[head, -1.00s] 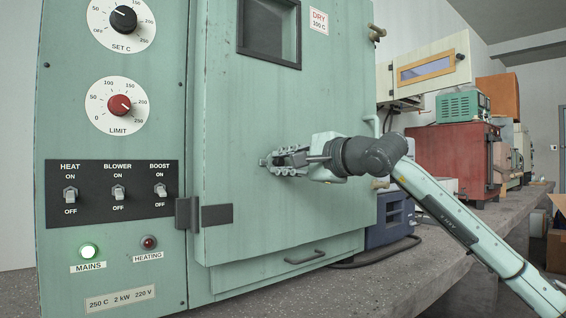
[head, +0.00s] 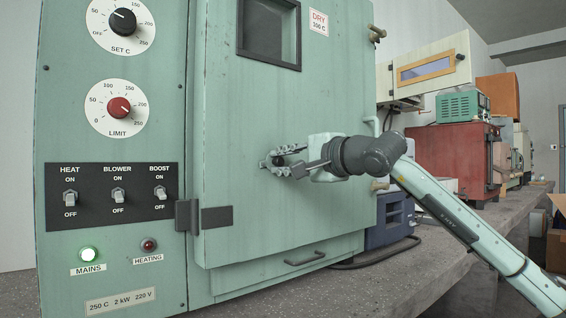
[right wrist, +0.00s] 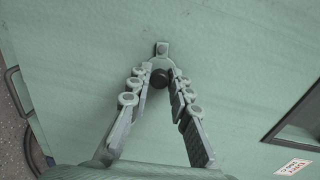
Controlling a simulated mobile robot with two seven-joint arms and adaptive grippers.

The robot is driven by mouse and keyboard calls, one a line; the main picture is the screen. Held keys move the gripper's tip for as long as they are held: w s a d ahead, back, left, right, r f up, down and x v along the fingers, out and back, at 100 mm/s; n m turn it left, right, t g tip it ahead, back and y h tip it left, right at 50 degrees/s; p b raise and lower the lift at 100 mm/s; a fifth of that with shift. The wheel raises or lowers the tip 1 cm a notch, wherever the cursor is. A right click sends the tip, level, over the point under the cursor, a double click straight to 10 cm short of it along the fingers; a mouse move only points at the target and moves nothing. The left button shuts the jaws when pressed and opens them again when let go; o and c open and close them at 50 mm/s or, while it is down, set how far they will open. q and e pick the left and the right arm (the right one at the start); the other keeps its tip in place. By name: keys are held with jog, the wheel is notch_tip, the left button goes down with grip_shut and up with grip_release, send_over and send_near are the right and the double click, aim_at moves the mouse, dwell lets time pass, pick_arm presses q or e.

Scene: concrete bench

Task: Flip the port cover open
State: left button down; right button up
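A small port cover (right wrist: 160,77) is on the pale green oven door. In the right wrist view it shows as a dark round piece with a small grey tab (right wrist: 162,49) beyond it. In the head view the dark piece (head: 277,160) shows just at my right gripper's fingertips. My right gripper (head: 284,161) is open, its fingers spread, with the tips on either side of the dark piece. In the right wrist view the gripper (right wrist: 159,75) points at the door; I cannot tell whether the tips touch the cover. My left gripper is not in view.
The switch panel (head: 112,195) is at left. A blue device (head: 388,222) stands right of the oven, under my right arm. The bench (head: 425,265) front is mostly clear.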

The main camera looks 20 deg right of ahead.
jog(key=o, duration=0.3)
jog(key=shift+o, duration=0.2)
jog(key=v, duration=1.2)
